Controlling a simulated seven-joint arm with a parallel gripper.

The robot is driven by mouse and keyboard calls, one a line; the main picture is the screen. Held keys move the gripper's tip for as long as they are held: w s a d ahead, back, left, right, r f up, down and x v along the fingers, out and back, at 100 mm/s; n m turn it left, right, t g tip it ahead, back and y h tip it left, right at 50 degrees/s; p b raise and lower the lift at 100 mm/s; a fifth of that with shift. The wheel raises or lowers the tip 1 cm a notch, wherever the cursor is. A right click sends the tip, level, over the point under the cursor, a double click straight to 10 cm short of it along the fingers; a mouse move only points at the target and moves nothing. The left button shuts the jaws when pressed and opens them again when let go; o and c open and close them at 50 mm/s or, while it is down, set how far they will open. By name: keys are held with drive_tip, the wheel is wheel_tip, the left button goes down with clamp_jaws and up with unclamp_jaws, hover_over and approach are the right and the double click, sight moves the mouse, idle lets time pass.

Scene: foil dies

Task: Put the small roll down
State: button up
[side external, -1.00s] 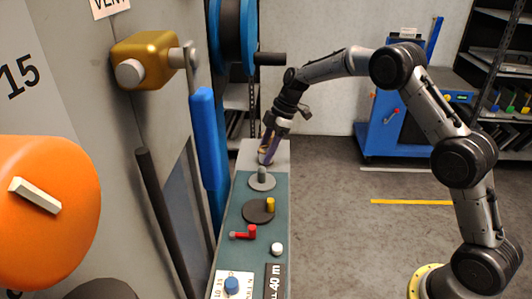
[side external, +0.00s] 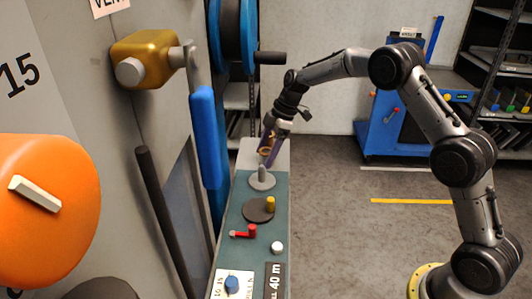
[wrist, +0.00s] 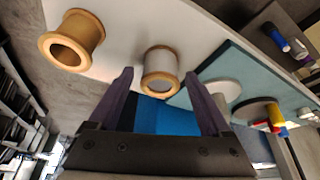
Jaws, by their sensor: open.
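The small roll (wrist: 160,80), a tan-rimmed spool with a pale middle, is beyond and between my fingertips in the wrist view, with gaps to both fingers. My gripper (wrist: 158,76) is open with two purple fingers, and nothing is clamped. In the side view my gripper (side external: 269,153) is low over the pale far end of the bench, with a tan spool (side external: 264,151) partly hidden by the fingers. A larger tan spool (wrist: 85,32) stands to the left in the wrist view. The small roll appears to rest on the pale surface; its contact is hard to see.
A grey disc with a peg (side external: 262,182) stands just in front of my gripper on the green bench (side external: 240,210). Nearer are a dark disc with a yellow peg (side external: 259,210), a red lever (side external: 245,233) and a white knob (side external: 277,249). A blue bar (side external: 205,140) rises left.

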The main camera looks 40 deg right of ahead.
drive_tip(key=v, duration=1.2)
drive_tip(key=s+a+r+m+t+h, duration=0.15)
drive_tip(key=s+r+m, duration=0.3)
drive_tip(key=s, duration=0.55)
drive_tip(key=s+a+r+m+h, duration=0.1)
drive_tip(key=s+a+r+m, duration=0.3)
drive_tip(key=s, duration=0.7)
drive_tip(key=s+f+m+t+h, duration=0.1)
drive_tip(key=s+f+m, duration=0.1)
drive_tip(key=s, duration=0.6)
drive_tip(key=s+d+f+m+t, duration=0.1)
drive_tip(key=s+f+m, duration=0.1)
drive_tip(key=s, duration=0.7)
drive_tip(key=shift+d+f+m+h, duration=0.3)
drive_tip(key=shift+f+m+h, duration=0.05)
drive_tip(key=shift+m, duration=0.1)
